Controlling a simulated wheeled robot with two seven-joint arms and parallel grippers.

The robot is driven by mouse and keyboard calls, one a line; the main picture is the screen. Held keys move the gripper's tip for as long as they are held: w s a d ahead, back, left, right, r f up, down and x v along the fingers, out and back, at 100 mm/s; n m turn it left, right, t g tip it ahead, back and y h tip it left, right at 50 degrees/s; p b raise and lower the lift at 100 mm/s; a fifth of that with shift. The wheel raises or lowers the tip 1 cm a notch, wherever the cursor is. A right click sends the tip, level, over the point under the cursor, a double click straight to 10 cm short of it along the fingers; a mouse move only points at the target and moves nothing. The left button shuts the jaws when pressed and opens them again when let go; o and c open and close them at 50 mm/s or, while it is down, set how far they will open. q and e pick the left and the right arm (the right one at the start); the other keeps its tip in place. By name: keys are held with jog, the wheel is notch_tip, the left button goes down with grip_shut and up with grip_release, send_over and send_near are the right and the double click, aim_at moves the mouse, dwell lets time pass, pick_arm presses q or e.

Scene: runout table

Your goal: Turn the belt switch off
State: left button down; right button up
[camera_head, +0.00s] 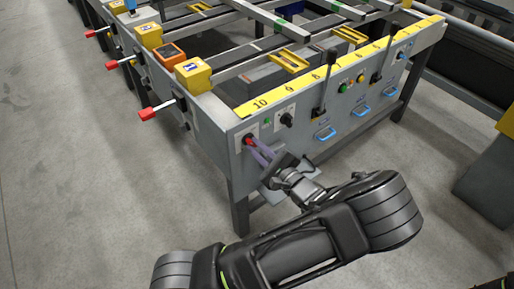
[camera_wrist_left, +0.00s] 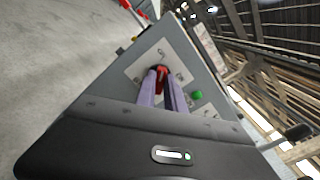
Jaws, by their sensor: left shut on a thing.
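The belt switch (camera_head: 249,140) is a red knob on a pale plate at the left end of the table's grey front panel. In the left wrist view the red knob (camera_wrist_left: 161,80) shows between the fingertips, in front of its plate. My left gripper (camera_head: 256,149) reaches it from the front right with its purple fingers. In the wrist view the left gripper (camera_wrist_left: 162,84) is shut on the red knob. The fingers hide part of the knob, and I cannot read its marks or its setting. My right gripper is not in view.
A green button (camera_head: 267,121) and a black knob (camera_head: 287,119) sit just right of the switch. Black levers (camera_head: 322,100) and blue handles (camera_head: 325,133) are further along the panel. Red-tipped rods (camera_head: 147,114) stick out on the left side. The floor (camera_head: 90,200) at left is clear.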

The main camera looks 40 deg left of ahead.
pick_arm(q)
jog(key=shift+f+n, duration=0.1)
jog(key=shift+n, duration=0.5)
jog(key=c, duration=1.4)
grip_release()
jog(key=shift+c, duration=0.2)
jog(key=v, duration=0.7)
jog(key=shift+d, duration=0.4)
jog(key=shift+s, duration=0.15)
